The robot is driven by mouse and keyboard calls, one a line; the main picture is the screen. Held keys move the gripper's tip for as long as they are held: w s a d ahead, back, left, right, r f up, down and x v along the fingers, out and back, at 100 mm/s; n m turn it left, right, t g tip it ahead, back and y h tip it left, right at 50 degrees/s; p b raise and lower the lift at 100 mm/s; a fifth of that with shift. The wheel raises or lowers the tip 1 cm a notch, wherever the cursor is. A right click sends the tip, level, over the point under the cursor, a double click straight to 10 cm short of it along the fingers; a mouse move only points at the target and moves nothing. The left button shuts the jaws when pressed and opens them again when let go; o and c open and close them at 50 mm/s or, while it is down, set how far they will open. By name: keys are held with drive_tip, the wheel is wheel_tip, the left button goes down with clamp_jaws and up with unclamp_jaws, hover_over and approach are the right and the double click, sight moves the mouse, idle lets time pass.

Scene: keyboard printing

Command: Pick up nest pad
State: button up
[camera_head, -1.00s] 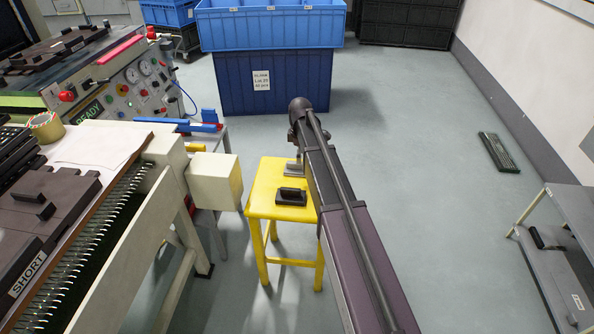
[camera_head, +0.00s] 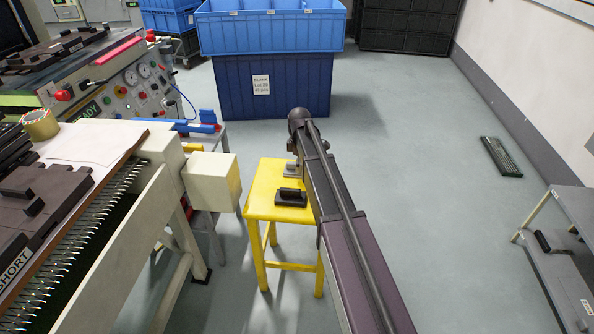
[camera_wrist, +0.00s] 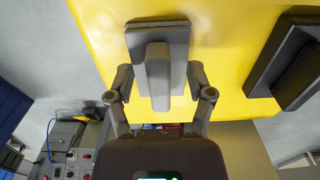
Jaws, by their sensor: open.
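A grey pad with a raised grip bar (camera_wrist: 157,68) lies on the yellow stool (camera_wrist: 215,60); its edge also shows beside my arm in the head view (camera_head: 291,170). A black pad with a handle (camera_head: 290,197) lies nearer on the same stool, and shows at the upper right of the wrist view (camera_wrist: 290,62). I cannot tell which is the nest pad. My gripper (camera_wrist: 160,82) is open, its fingers on either side of the grey pad's grip bar. Whether they touch it is unclear. In the head view my arm hides the gripper.
A workbench with a cream block (camera_head: 212,181) stands close left of the stool. A blue crate stack (camera_head: 275,85) is behind it. A grey shelf (camera_head: 565,265) with a dark handled item is at the right. A dark keyboard (camera_head: 502,157) lies on the open floor.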

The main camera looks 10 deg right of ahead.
clamp_jaws()
idle(0.3)
drive_tip(key=shift+r, duration=0.15)
wheel_tip(320, 180, up, 10)
drive_tip(key=p, duration=1)
idle(0.6)
